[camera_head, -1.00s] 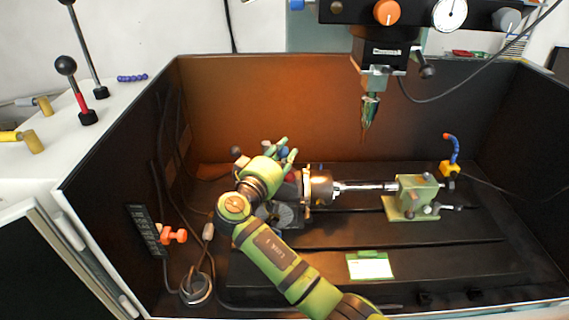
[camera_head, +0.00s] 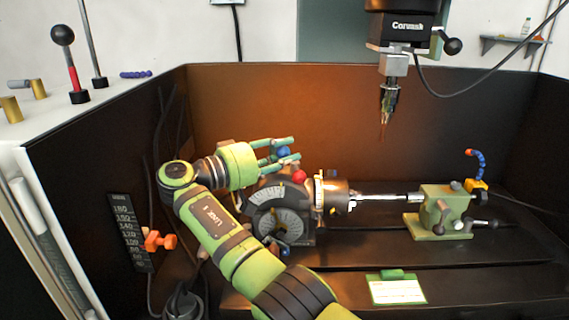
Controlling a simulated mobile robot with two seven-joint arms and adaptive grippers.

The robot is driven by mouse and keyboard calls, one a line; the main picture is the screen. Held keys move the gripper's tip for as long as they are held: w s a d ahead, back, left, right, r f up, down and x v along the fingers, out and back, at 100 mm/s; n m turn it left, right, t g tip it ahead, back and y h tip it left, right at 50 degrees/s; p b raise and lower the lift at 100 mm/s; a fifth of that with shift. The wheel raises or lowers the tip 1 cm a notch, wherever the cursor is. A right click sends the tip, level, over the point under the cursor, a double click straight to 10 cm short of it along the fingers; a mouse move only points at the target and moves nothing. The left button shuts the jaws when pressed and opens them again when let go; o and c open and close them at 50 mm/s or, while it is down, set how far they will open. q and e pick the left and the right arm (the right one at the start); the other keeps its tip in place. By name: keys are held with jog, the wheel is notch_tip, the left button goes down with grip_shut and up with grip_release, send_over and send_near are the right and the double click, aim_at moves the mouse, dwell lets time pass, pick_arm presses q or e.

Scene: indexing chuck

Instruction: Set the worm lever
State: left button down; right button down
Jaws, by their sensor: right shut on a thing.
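The indexing head (camera_head: 268,205), a dark body with a pale graduated dial, stands left of centre in the enclosure. Its chuck (camera_head: 331,195) faces right. My right gripper (camera_head: 294,149), green, is above the head with its fingers pointing right. The fingers are shut on a blue ball knob (camera_head: 283,152), which shows between them. The knob's stem is hidden behind the gripper and head. A red ball knob (camera_head: 299,176) sits just below the fingers, beside the chuck. I cannot tell from the picture which knob belongs to the worm lever. My left gripper is not in view.
A bar (camera_head: 385,197) runs from the chuck to a green tailstock (camera_head: 441,207). A spindle tool (camera_head: 388,100) hangs above it. A label card (camera_head: 397,289) lies at the front. An orange clamp (camera_head: 159,241) is on the left wall. The bed's front right is clear.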

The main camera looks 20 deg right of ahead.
jog(key=shift+a+f+m+g+b, duration=0.15)
jog(key=shift+f+m+g+b, duration=0.15)
jog(key=shift+g+b, duration=0.2)
jog(key=c, duration=1)
grip_release()
jog(key=shift+o, duration=0.2)
jog(key=shift+r, duration=0.1)
